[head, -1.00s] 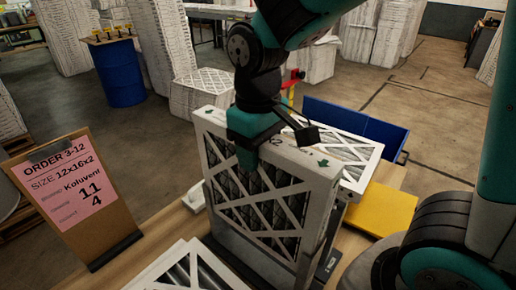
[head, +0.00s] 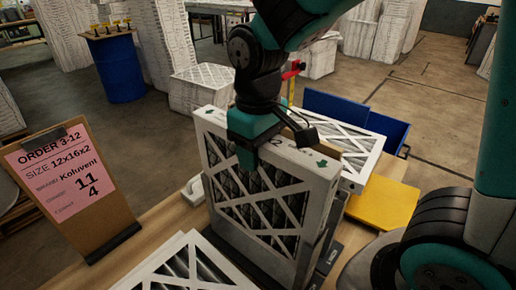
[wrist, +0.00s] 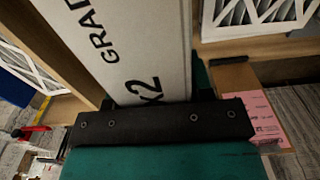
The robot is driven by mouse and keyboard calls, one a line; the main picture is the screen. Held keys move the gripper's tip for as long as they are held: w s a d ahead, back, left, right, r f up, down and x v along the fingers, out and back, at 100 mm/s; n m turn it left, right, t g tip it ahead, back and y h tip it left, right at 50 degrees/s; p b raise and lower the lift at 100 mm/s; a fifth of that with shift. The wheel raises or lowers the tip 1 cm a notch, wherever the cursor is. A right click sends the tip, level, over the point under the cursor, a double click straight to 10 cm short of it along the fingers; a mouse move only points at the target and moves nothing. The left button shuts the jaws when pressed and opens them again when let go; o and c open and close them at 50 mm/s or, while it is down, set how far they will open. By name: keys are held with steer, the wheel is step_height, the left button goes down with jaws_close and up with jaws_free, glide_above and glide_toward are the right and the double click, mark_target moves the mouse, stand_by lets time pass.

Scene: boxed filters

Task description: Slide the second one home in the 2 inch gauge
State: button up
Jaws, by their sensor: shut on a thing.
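My gripper (head: 246,152) is shut on the top edge of a white-framed pleated filter (head: 322,172), which stands upright over the bench. In the wrist view the filter's printed top edge (wrist: 125,50) shows "GRA" and "x2" between the jaws. A grey upright plate (head: 240,248), seemingly part of the gauge, stands at the filter's lower front, with dark metal parts at its right foot. The filter's lower edge is hidden, so I cannot tell whether it touches the bottom. Another filter (head: 178,268) lies in front.
A clipboard with a pink order sheet (head: 75,185) stands at the left, reading 12x16x2. More filters (head: 352,148) lie behind, near a blue bin (head: 385,130) and a yellow panel (head: 385,205). A small white block (head: 192,190) sits left of the held filter.

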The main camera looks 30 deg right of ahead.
steer(key=shift+f+b, duration=0.65)
steer(key=shift+f, duration=0.6)
stand_by(0.6)
steer(key=shift+f+b, duration=2.7)
steer(key=shift+f, duration=1.25)
steer(key=shift+r+p, duration=0.25)
steer(key=shift+p, duration=0.2)
steer(key=shift+r+p, duration=0.4)
steer(key=shift+p, duration=0.35)
stand_by(0.4)
